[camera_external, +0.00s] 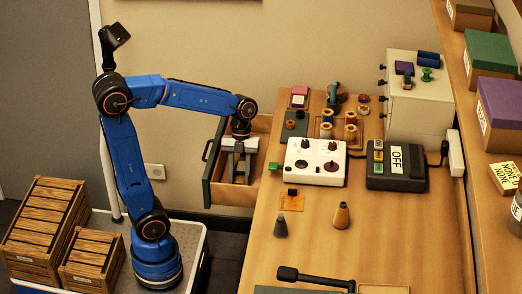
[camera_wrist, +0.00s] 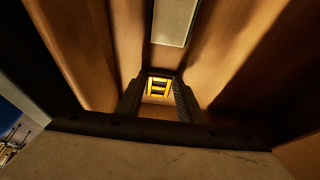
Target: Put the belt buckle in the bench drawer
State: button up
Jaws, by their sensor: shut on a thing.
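The bench drawer (camera_external: 232,196) stands pulled open at the left side of the table, with a dark green front and wooden insides. My gripper (camera_external: 239,175) points down into the drawer. Its two fingers are shut on the belt buckle (camera_wrist: 158,87), a small yellow-gold frame with bars. In the wrist view the buckle shows between the fingertips of my gripper (camera_wrist: 158,90), with the drawer's wooden boards around it. The buckle is too small and too covered to make out in the external view. I cannot tell whether it touches the drawer floor.
A pale flat strip (camera_wrist: 172,22) lies in the drawer beyond the fingers. On the table, a white box with knobs (camera_external: 316,162) and a dark box marked OFF (camera_external: 397,170) stand right of the drawer. The table's front middle is mostly bare.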

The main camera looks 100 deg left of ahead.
jog(key=o, duration=1.1)
jog(key=shift+f, duration=0.1)
jog(key=shift+c, duration=0.2)
jog(key=v, duration=1.2)
jog(key=x, duration=1.2)
jog(key=shift+r, duration=1.25)
jog(key=shift+f, duration=0.1)
